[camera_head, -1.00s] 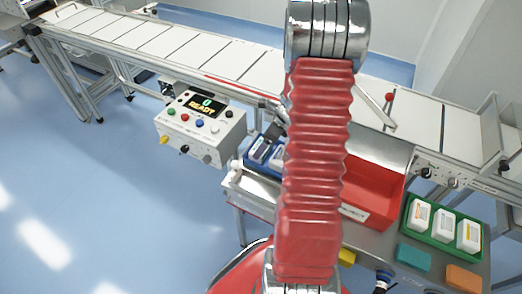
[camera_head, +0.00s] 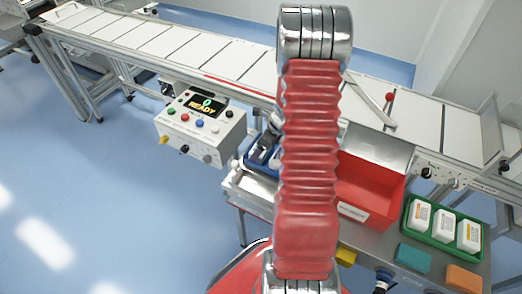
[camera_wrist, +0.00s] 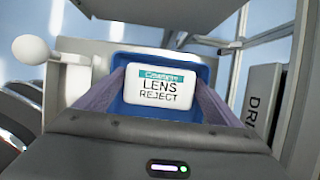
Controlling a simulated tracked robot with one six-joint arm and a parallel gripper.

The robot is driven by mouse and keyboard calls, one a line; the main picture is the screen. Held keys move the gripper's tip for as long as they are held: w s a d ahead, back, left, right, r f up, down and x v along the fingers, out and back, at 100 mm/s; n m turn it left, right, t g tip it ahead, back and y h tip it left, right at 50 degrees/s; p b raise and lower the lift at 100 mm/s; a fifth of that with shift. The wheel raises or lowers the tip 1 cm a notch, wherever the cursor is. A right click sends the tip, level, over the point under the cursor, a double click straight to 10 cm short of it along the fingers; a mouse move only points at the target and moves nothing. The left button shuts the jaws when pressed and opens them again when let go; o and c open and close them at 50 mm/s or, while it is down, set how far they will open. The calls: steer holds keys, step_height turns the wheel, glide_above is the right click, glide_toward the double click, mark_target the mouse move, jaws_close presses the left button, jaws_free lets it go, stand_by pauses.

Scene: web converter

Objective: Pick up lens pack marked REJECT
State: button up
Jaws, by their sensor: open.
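The lens pack (camera_wrist: 160,88) is white with a teal band and reads LENS REJECT in the wrist view. It lies in a blue tray (camera_wrist: 208,72), its print facing the camera. My gripper (camera_wrist: 159,80) is open, with one finger on each side of the pack. I cannot tell whether the fingers touch it. In the head view the blue tray (camera_head: 256,172) shows left of my red arm sleeve, partly covered, and the pack cannot be made out there.
A red bin (camera_head: 370,185) stands right of my arm. A control box (camera_head: 200,130) reading READY stands left. A conveyor (camera_head: 180,45) runs behind.

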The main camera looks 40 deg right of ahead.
steer(key=c, duration=0.9)
steer(key=shift+r, duration=5.05)
